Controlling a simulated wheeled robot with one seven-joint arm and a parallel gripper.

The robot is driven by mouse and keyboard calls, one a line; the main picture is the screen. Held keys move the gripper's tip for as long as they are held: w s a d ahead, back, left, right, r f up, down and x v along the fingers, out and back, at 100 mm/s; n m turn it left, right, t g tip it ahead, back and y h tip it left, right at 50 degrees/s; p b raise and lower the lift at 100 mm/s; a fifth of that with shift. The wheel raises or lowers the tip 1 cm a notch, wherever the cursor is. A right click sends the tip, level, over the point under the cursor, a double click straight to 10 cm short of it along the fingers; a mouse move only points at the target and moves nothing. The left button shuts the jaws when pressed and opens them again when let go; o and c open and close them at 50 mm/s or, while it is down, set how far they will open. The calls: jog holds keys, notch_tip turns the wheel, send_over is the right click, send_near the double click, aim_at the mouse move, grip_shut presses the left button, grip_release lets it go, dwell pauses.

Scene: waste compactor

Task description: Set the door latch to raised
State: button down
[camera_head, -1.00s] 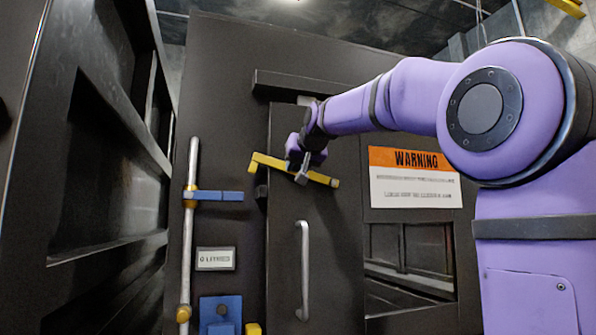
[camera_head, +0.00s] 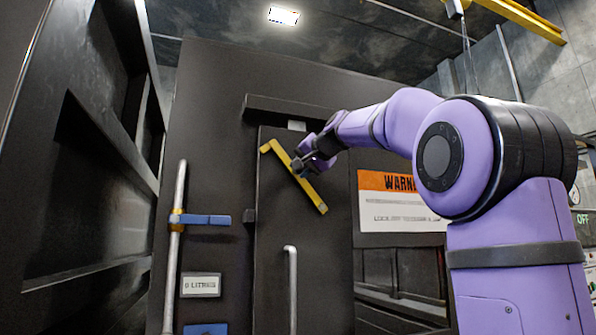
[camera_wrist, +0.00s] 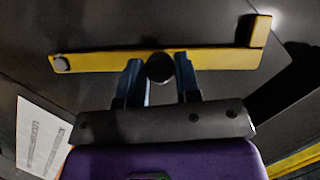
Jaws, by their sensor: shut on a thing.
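The door latch (camera_head: 296,178) is a yellow bar on the upper part of the dark door (camera_head: 305,235). It is tilted steeply, its hooked end at the upper left and its other end at the lower right. My gripper (camera_head: 303,165) is at the bar's middle. In the wrist view the latch (camera_wrist: 215,61) crosses in front of my gripper (camera_wrist: 159,72), with the blue fingers on both sides of a dark round knob (camera_wrist: 159,68) at the bar. The gripper is shut on the latch there. The exact finger contact is partly hidden.
A silver door handle (camera_head: 291,290) is below the latch. A vertical rod (camera_head: 174,250) with a blue bar (camera_head: 205,220) stands to the left. A warning sign (camera_head: 395,202) is to the right, behind my arm. A dark ledge (camera_head: 290,110) is above the door.

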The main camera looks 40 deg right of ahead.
jog(key=shift+d+r, duration=0.1)
jog(key=shift+r, duration=0.05)
jog(key=c, duration=0.8)
grip_release()
jog(key=shift+s, duration=0.15)
jog(key=v, duration=1)
jog(key=shift+s, duration=0.3)
